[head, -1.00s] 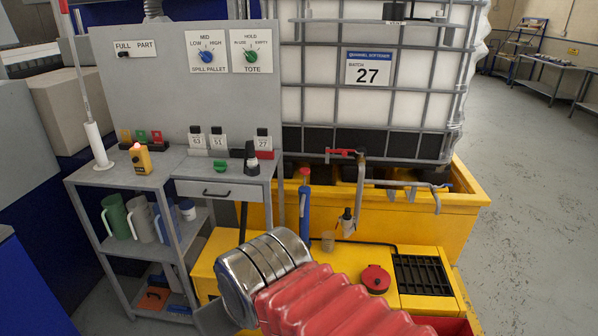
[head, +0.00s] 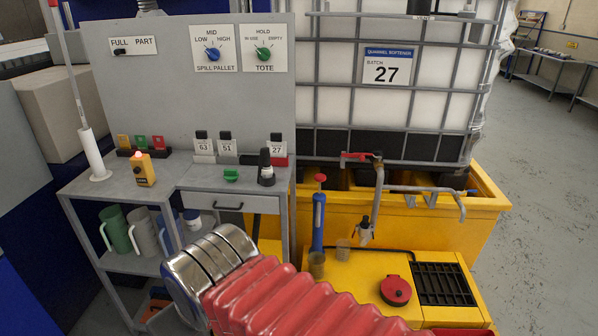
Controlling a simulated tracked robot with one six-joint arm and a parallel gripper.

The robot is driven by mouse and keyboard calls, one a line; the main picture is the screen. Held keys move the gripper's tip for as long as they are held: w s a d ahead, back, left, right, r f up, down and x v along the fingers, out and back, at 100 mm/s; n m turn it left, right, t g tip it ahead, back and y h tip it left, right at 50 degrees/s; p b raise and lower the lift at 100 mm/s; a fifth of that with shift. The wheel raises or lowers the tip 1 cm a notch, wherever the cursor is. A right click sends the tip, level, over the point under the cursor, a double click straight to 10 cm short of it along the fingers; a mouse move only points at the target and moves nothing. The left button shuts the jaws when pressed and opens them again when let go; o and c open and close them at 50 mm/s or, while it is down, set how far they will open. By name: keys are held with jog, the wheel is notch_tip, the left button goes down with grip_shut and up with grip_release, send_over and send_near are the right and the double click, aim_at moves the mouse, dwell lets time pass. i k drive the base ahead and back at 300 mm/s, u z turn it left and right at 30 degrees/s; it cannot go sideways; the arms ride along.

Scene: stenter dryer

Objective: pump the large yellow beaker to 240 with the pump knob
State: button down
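The pump is a slim blue upright cylinder (head: 318,222) on the yellow spill pallet, and its red pump knob (head: 320,178) sits on top. I cannot read any level or scale on either, and cannot tell which counts as large. My arm's red bellows and chrome wrist cross the bottom of the head view, left of and nearer than the pump. My gripper's fingers do not show.
A white tote (head: 400,75) marked 27 stands behind, with a red-handled valve (head: 358,156) and pipes. A grey bench (head: 150,180) at left holds bottles, a lit yellow device (head: 142,168) and jugs below. A red cap (head: 396,290) and black grate (head: 443,284) lie right.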

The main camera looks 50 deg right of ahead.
aim_at(320, 178)
jog(key=u, duration=0.05)
jog(key=i, duration=0.85)
jog(key=z, duration=0.6)
jog(key=i, duration=0.5)
jog(key=z, duration=0.25)
